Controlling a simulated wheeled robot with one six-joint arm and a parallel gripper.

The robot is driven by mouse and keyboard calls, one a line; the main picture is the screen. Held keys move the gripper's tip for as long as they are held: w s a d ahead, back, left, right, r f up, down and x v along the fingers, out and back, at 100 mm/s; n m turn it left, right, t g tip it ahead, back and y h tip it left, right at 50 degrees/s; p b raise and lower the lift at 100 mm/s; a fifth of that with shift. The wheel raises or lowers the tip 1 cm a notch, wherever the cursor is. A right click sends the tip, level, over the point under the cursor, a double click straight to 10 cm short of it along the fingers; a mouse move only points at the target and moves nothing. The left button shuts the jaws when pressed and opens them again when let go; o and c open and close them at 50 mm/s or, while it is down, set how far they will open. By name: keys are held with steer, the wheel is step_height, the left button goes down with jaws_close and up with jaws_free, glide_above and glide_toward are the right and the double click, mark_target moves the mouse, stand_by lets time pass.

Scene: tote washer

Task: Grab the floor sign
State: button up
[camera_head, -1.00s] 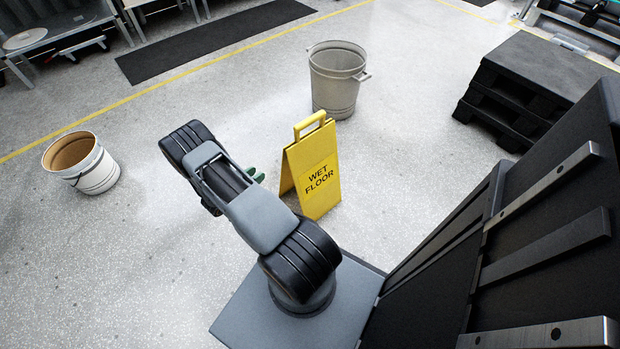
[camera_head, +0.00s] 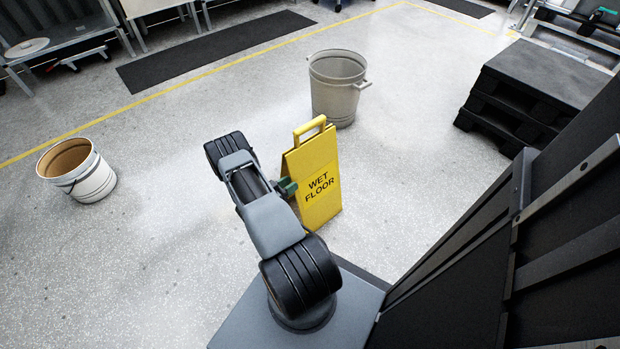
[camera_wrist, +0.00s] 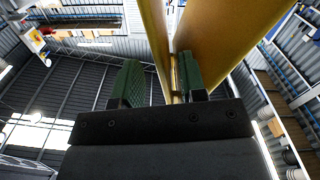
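The yellow floor sign (camera_head: 318,180) stands upright as an A-frame on the floor, its "WET FLOOR" panel facing the camera. My gripper (camera_head: 287,187) is at the sign's left side, with green fingers partly hidden by my arm. In the wrist view, the two green fingers of my gripper (camera_wrist: 160,80) are apart. The sign (camera_wrist: 225,40) rises there as two yellow panels. The edge of the left panel reaches between the fingers, close to the right finger. A gap shows on the left finger's side. I cannot tell whether the right finger touches the panel.
A grey bin (camera_head: 336,92) stands behind the sign. A white bucket (camera_head: 92,180) is at the left. Black pallets (camera_head: 535,88) are stacked at the upper right. A dark mat (camera_head: 215,48) lies beyond the yellow floor line.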

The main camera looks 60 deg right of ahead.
mark_target(299, 181)
steer(key=x, duration=0.1)
steer(key=b+x, duration=0.1)
steer(key=x, duration=0.1)
steer(key=shift+s+d+f, duration=0.15)
steer(key=shift+d+f, duration=0.05)
steer(key=shift+d, duration=0.05)
steer(key=shift+s+d+r, duration=0.1)
steer(key=shift+s+d, duration=0.1)
steer(key=shift+d, duration=0.45)
jaws_close()
stand_by(0.7)
